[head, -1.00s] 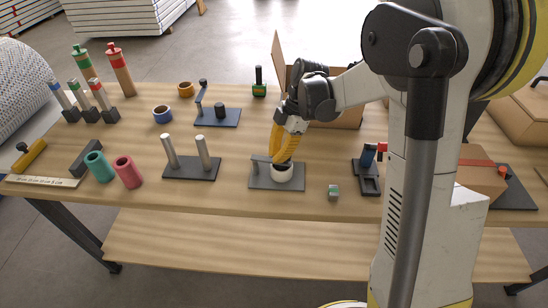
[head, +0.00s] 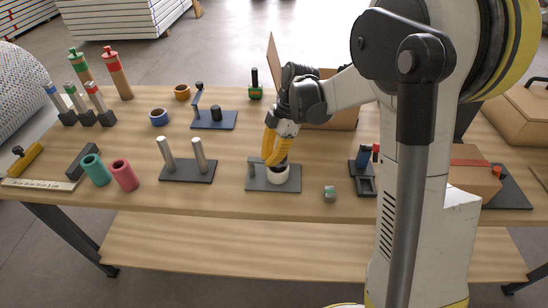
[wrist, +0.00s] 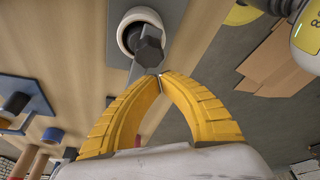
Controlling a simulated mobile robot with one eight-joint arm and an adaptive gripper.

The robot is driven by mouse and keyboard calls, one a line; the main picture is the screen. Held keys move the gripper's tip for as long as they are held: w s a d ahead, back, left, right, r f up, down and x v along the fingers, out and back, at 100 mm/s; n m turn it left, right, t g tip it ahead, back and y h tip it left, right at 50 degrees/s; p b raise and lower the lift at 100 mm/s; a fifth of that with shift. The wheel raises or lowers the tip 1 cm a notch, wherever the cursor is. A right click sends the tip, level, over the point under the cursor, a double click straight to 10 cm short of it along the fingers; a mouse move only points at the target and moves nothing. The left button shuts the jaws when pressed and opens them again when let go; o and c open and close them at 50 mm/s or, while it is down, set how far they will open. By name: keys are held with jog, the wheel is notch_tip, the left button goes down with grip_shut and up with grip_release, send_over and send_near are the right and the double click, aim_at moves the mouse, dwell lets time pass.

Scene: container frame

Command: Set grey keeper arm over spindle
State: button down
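A grey base plate (head: 288,186) lies near the table's front edge, below my gripper in the head view. A short grey post (head: 252,168) stands at its left. A white ring (head: 278,174) with a dark centre sits on the plate, also seen in the wrist view (wrist: 126,34). A grey six-sided piece, seemingly the keeper arm's end (wrist: 150,46), overlaps the ring's lower edge in the wrist view. My gripper (head: 273,163) points down just above the ring. Its yellow fingertips (wrist: 158,74) meet beside the grey piece. I cannot tell whether they pinch it. The spindle is not clearly visible.
A plate with two grey posts (head: 187,172) stands at left. A blue plate fixture (head: 230,122) is behind it. A small grey-green block (head: 330,194) and a dark fixture (head: 366,187) are at right. An open cardboard box (head: 342,115) stands behind my gripper.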

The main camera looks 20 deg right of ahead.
notch_tip(320, 180, up, 10)
jog(key=p, duration=0.3)
jog(key=shift+w+d+f, duration=0.15)
jog(key=shift+d+f, duration=0.05)
jog(key=shift+d, duration=0.25)
